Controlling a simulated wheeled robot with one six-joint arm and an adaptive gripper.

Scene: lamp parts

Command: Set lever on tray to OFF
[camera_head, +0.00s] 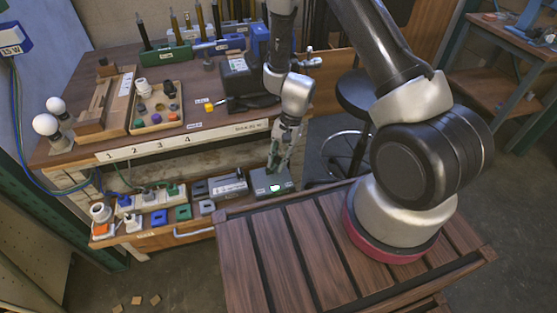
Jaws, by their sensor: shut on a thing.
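My gripper (275,166) points down at the right end of the low pull-out tray (160,240). It is over a grey box (262,185) with a lit green-white spot on its top. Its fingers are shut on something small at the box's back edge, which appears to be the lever. The fingers cover the lever, so its position and any ON or OFF marking cannot be made out.
Left of the box, the tray holds another grey device (228,186), several coloured blocks and sockets. The workbench (190,137) overhangs behind, with a black device (240,80) on it. My slatted wooden deck is in front. A round stool (356,92) stands to the right.

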